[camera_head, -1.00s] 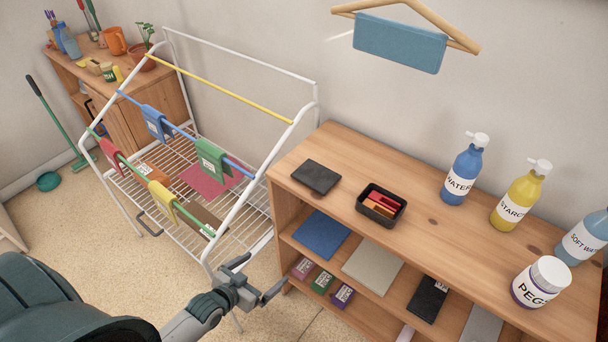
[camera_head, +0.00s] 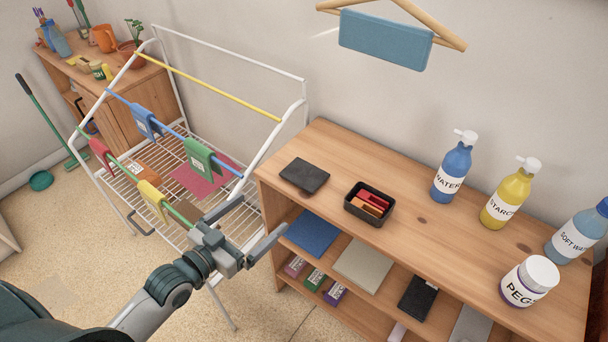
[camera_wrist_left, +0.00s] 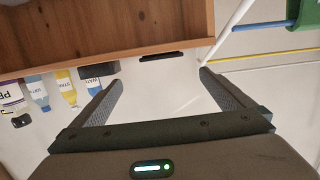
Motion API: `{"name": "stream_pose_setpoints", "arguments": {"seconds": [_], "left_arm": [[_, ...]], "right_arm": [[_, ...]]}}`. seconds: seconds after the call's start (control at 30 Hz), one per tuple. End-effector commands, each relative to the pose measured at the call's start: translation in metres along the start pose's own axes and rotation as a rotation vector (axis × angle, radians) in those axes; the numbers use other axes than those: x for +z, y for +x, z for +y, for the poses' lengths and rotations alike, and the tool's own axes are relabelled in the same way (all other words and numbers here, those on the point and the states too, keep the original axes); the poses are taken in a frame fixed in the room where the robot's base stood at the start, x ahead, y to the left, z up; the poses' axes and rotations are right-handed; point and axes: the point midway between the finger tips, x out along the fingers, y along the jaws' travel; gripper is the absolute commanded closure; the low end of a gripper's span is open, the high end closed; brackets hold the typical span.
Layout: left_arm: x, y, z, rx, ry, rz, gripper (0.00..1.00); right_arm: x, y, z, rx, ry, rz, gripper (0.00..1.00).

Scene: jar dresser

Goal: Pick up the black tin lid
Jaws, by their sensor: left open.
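The black tin lid (camera_head: 304,175) is a flat dark square lying on the wooden dresser top, near its left end. In the left wrist view the lid (camera_wrist_left: 162,56) shows as a thin dark slab at the edge of the wood, ahead of the gap between the fingers. The open black tin (camera_head: 370,203), holding red and orange pieces, stands right of the lid. My left gripper (camera_head: 264,213) is open and empty, just left of the dresser's front left corner, apart from the lid. My right gripper is not in view.
A white drying rack (camera_head: 262,155) with coloured cloths stands close behind and left of my gripper. Bottles (camera_head: 452,172) and a white-lidded PEGS jar (camera_head: 528,281) stand on the dresser's right side. The dresser top (camera_head: 335,145) around the lid is clear.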

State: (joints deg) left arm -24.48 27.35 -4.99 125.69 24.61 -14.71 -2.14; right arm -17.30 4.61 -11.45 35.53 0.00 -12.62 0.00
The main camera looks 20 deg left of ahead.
Motion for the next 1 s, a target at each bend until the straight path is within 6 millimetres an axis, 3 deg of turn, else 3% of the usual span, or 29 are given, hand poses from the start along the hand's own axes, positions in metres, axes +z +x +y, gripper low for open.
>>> {"name": "stream_pose_setpoints", "arguments": {"seconds": [0.27,0.7,1.0], "left_arm": [[-0.003,0.028,0.000,-0.001,-0.002,0.002,0.00],[-0.004,0.100,0.000,0.000,-0.002,0.002,0.00],[0.000,0.120,0.000,0.000,0.000,-0.001,0.00]], "right_arm": [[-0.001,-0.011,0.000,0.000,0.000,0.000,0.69],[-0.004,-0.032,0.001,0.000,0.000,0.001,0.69],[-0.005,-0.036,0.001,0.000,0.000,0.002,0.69]]}}
